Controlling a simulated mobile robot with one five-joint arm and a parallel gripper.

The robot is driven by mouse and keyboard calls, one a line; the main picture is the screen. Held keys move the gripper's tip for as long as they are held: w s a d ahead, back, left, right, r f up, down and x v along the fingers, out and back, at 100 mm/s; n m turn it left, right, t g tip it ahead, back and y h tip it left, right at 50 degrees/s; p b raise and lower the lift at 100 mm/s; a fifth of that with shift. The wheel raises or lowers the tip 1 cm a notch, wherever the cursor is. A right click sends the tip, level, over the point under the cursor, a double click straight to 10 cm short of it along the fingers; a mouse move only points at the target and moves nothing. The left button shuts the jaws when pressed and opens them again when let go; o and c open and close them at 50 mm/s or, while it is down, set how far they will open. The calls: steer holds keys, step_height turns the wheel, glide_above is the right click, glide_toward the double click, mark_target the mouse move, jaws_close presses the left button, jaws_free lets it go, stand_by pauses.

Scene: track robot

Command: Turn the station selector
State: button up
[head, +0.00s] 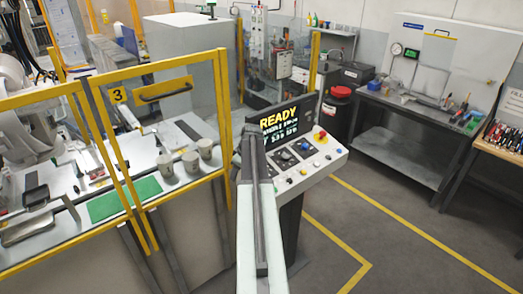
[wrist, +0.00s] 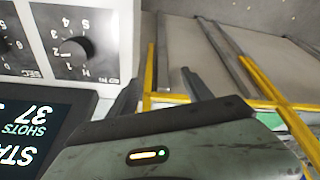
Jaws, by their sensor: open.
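The control panel (head: 318,160) stands at the centre right in the head view, with two dark dial plates below its screen. In the wrist view, a black selector knob (wrist: 76,48) sits on a grey plate at the upper left, ringed by numbers and letters printed upside down. It looks like the station selector. A second dial (wrist: 5,44), marked SEC, is cut off at the left edge. My gripper (wrist: 160,84) is open and empty, its two dark fingers spread to the right of the knob, apart from it. In the head view my arm hides the gripper's fingers.
The panel's screen (head: 284,119) reads READY; part of it (wrist: 30,125) shows at lower left in the wrist view. A red button (head: 320,134) and several small buttons surround the dials. A yellow-framed guard (head: 165,72) stands left. Floor to the right is clear up to a workbench (head: 400,112).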

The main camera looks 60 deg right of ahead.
steer(key=s+d+r+h+p, duration=0.15)
steer(key=s+d+r, duration=0.25)
steer(key=s+d, duration=0.55)
steer(key=shift+t+y, duration=0.3)
steer(key=shift+y, duration=0.05)
steer(key=b+x, duration=0.2)
steer(key=x, duration=0.1)
steer(key=d+b+x, duration=0.1)
steer(key=b+x, duration=0.2)
steer(key=w+b+x, duration=0.1)
steer(key=b+x, duration=0.1)
steer(key=shift+w+d, duration=0.25)
steer(key=shift+r, duration=0.1)
steer(key=c, duration=1.1)
steer(key=shift+s+a, duration=0.15)
steer(key=shift+a, duration=0.3)
jaws_close()
steer(key=shift+d, duration=0.3)
